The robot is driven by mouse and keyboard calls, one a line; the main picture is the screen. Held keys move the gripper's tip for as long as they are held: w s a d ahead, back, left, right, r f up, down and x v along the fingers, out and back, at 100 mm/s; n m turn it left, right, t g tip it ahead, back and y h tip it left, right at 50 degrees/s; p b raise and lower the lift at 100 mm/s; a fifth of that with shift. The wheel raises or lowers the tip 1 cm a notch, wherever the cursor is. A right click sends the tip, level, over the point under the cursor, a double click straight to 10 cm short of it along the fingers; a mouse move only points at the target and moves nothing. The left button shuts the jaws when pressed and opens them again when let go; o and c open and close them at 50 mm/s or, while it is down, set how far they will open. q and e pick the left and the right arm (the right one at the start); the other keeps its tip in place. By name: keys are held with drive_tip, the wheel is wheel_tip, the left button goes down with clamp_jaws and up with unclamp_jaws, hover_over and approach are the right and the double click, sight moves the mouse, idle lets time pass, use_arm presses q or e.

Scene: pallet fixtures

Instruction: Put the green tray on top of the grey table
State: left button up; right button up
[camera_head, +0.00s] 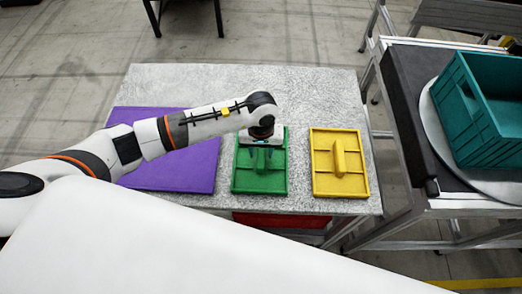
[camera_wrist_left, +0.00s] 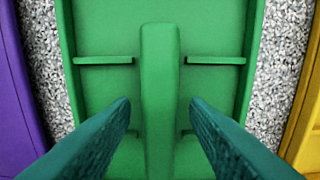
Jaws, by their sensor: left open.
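The green tray (camera_head: 240,183) lies flat on the speckled grey table (camera_head: 300,90), between a purple panel and a yellow tray. In the left wrist view the green tray (camera_wrist_left: 225,25) has a raised central handle (camera_wrist_left: 160,60) and low cross ribs. My left gripper (camera_head: 262,158) is over the green tray and points down. Its two teal fingers (camera_wrist_left: 160,108) are open, one on each side of the handle, with gaps between them and it. Whether the fingertips are level with the handle is hard to tell. My right gripper is not in view.
A purple panel (camera_head: 190,175) lies left of the green tray, partly behind my left arm. A yellow tray (camera_head: 350,180) with a handle lies right. A teal crate (camera_head: 480,130) stands on a round plate on a separate frame at right. The table's back strip is clear.

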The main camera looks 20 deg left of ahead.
sight(261, 151)
use_arm(q)
wheel_tip(261, 151, up, 11)
drive_tip(key=b, duration=0.3)
idle(0.5)
